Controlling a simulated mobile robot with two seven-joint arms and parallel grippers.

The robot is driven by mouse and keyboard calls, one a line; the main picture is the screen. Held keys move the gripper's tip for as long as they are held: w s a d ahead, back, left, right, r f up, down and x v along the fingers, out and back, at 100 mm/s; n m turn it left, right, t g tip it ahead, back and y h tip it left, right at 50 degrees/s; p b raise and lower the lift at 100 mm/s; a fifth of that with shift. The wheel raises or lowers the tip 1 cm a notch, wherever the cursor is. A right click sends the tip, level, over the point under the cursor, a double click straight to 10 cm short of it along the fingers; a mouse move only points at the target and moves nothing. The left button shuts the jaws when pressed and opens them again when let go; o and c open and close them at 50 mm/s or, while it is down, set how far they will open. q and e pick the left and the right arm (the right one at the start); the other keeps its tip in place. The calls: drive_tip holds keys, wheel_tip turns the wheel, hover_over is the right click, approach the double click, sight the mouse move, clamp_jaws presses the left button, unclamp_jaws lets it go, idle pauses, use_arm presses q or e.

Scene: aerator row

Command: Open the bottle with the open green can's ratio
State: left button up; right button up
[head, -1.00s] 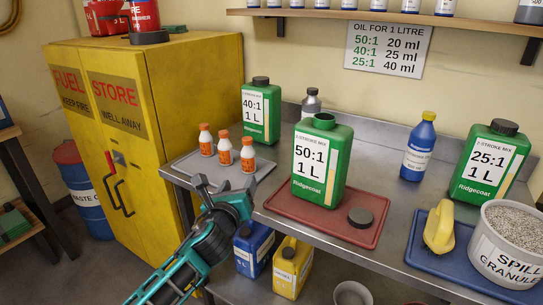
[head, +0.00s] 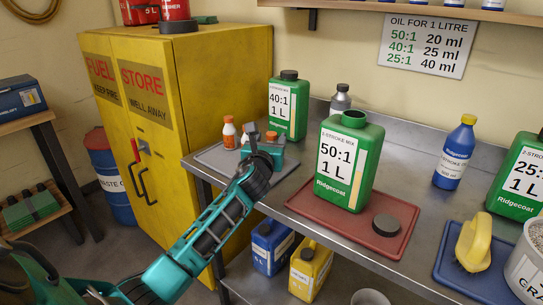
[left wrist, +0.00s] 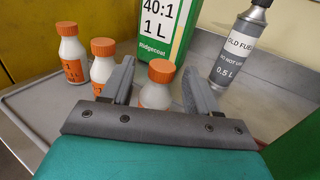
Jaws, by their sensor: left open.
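The open green can (head: 368,165), marked 50:1, 1 L, stands uncapped on a red tray (head: 312,209), its dark cap (head: 386,226) beside it. Three small white bottles with orange caps stand on a grey tray (head: 213,157). The left bottle (left wrist: 72,58) and middle bottle (left wrist: 102,66) are outside my fingers. The right bottle (left wrist: 157,92) is between the open fingers of my left gripper (left wrist: 160,72), with gaps visible. In the head view my left gripper (head: 261,142) partly hides the bottles. Their label amounts are not readable. My right gripper is out of view.
The wall sign (head: 427,44) reads 50:1 20 ml, 40:1 25 ml, 25:1 40 ml. A closed 40:1 can (head: 287,108) and grey bottle (head: 340,101) stand behind. A blue bottle (head: 454,153) and 25:1 can (head: 520,178) stand right. A yellow cabinet (head: 215,70) is left.

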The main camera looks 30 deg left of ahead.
use_arm(q)
drive_tip(key=shift+b+x, duration=0.4)
drive_tip(key=shift+x, duration=1.75)
drive_tip(key=shift+f, duration=0.15)
drive_tip(key=shift+c, duration=0.2)
clamp_jaws()
